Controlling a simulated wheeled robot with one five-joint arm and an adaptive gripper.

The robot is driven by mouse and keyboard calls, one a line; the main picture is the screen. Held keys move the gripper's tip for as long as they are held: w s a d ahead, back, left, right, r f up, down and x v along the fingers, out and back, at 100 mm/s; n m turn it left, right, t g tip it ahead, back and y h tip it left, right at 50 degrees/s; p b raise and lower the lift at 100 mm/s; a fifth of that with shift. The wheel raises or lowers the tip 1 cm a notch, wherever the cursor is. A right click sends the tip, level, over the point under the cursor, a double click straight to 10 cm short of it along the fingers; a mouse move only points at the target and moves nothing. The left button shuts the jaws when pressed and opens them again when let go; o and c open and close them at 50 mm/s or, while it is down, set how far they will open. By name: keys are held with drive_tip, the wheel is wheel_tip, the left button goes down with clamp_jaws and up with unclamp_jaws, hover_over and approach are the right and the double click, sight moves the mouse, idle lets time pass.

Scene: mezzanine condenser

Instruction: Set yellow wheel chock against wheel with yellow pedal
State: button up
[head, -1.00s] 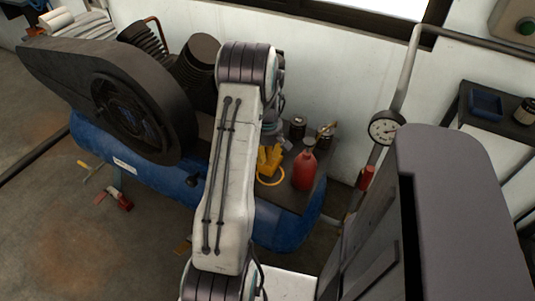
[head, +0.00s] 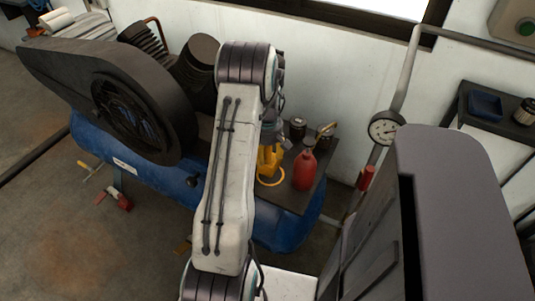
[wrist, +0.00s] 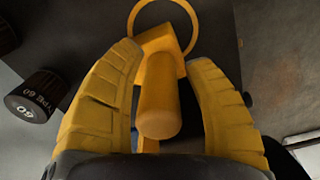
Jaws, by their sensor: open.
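The yellow wheel chock (wrist: 160,88) is a yellow piece with a rounded upright grip and a ring at its far end. It sits on the dark plate on top of the blue tank. In the head view its ring (head: 271,178) shows, and the rest is mostly hidden by my gripper. My gripper (wrist: 167,75) is open, its two yellow fingers on either side of the grip, with gaps visible. A small yellow part (head: 83,164) and a red part (head: 125,203) show low beside the tank. I cannot tell which wheel has the yellow pedal.
A red bottle (head: 305,170) stands close to the right of the chock. Dark cans (head: 298,128) stand behind; one shows at left in the wrist view (wrist: 34,97). The blue tank (head: 150,178) carries a big black-guarded compressor (head: 130,105). Floor at left is mostly clear.

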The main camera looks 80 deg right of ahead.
drive_tip(key=r+p, duration=0.1)
drive_tip(key=r, duration=1)
drive_tip(key=shift+a+r, duration=0.2)
drive_tip(key=shift+r, duration=0.15)
drive_tip(key=shift+w, duration=0.15)
drive_tip(key=w+a+r+n+t, duration=0.1)
drive_tip(key=w+a+r, duration=0.4)
drive_tip(key=w+a, duration=0.5)
drive_tip(key=w+a+r+n, duration=0.1)
drive_tip(key=w+a+r, duration=0.4)
drive_tip(key=w+a, duration=0.5)
drive_tip(key=s+a+r+n+t, duration=0.1)
drive_tip(key=a+n, duration=0.1)
drive_tip(key=a, duration=1.7)
drive_tip(key=shift+s+a+r+t, duration=0.3)
drive_tip(key=shift+s+a+r, duration=0.05)
drive_tip(key=shift+o, duration=1)
drive_tip(key=s+a, duration=0.3)
drive_tip(key=a, duration=0.2)
drive_tip(key=shift+s+a+f+n, duration=0.15)
drive_tip(key=shift+s+f+n, duration=0.15)
drive_tip(key=shift+s+f, duration=0.1)
drive_tip(key=shift+o, duration=0.3)
drive_tip(key=shift+s+a, duration=0.2)
drive_tip(key=shift+a, duration=0.05)
